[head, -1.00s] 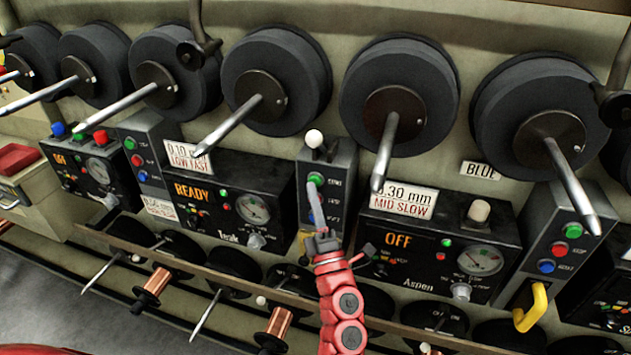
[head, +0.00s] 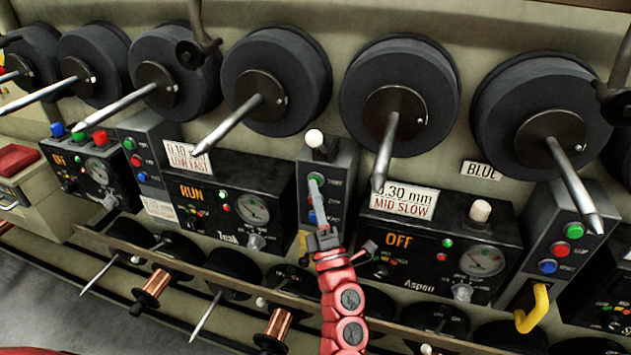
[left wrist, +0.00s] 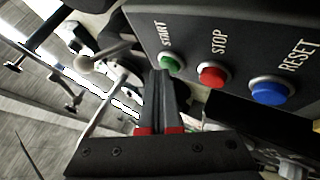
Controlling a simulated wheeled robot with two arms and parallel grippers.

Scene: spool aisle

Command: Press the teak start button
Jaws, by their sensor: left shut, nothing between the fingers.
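The Teak unit (head: 228,211) shows "RUN" in orange. The upright control box (head: 342,165) to its right bears the green start button (head: 316,180), a red stop button and a blue reset button. In the left wrist view, the green start button (left wrist: 172,64) is labelled START, beside the red stop button (left wrist: 212,75) and blue reset button (left wrist: 268,92). My left gripper (head: 319,190) is shut and empty, its tips right by the start button. The left wrist view shows its fingers (left wrist: 158,74) just beside that button; contact cannot be told. My right gripper is not in view.
The Aspen unit (head: 432,252) at right shows "OFF". Another unit (head: 93,175) stands at far left. Large dark spools (head: 277,75) with protruding metal spindles (head: 228,125) hang above. A ledge (head: 180,262) and smaller spools lie below. A yellow handle (head: 533,308) sticks out at right.

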